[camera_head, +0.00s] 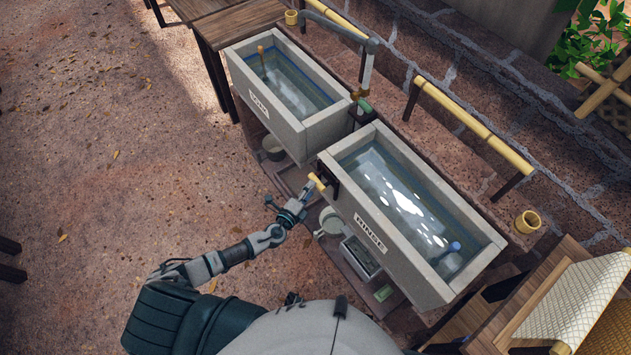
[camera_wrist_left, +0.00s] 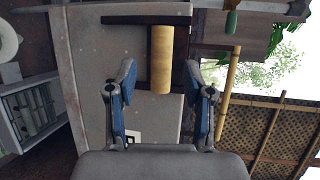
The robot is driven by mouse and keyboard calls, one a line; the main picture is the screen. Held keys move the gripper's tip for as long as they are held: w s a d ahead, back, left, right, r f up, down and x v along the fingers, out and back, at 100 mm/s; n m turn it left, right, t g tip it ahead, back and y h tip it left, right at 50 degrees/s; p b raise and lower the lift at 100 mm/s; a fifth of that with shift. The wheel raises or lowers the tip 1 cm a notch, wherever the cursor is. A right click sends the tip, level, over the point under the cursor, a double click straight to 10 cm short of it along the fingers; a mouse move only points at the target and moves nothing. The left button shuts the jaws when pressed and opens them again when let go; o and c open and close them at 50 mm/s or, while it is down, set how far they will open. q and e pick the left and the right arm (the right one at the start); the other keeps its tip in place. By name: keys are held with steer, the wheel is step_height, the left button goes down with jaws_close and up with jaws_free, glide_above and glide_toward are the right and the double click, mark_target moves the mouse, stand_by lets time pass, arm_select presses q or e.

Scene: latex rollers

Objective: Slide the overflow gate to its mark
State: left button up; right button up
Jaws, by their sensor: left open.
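The overflow gate (camera_head: 328,177) is a dark frame with a yellow cylindrical handle on the near-left end of the basin labelled RINSE (camera_head: 371,233). In the left wrist view the yellow handle (camera_wrist_left: 161,58) stands out from the dark gate frame. My left gripper (camera_head: 309,188) is open close to the handle. Its two blue-padded fingers (camera_wrist_left: 160,80) lie on either side of the handle's near end, with gaps visible at both sides. I cannot make out the gate's mark. My right gripper is out of view.
A second water-filled basin (camera_head: 305,131) stands farther back, with a tap pipe (camera_head: 367,68) between the two. Bamboo rails (camera_head: 470,122) run along the brick wall. A small crate (camera_head: 361,256) sits low beside the rinse basin. The ground to the left is open.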

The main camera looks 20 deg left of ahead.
mark_target(317, 182)
arm_select(q)
steer(key=x, duration=0.4)
steer(key=shift+w+d+f, duration=0.1)
steer(key=shift+w+d, duration=0.05)
steer(key=shift+d, duration=0.05)
steer(key=shift+w+d, duration=0.35)
steer(key=shift+d, duration=0.1)
steer(key=shift+a, duration=0.4)
jaws_close()
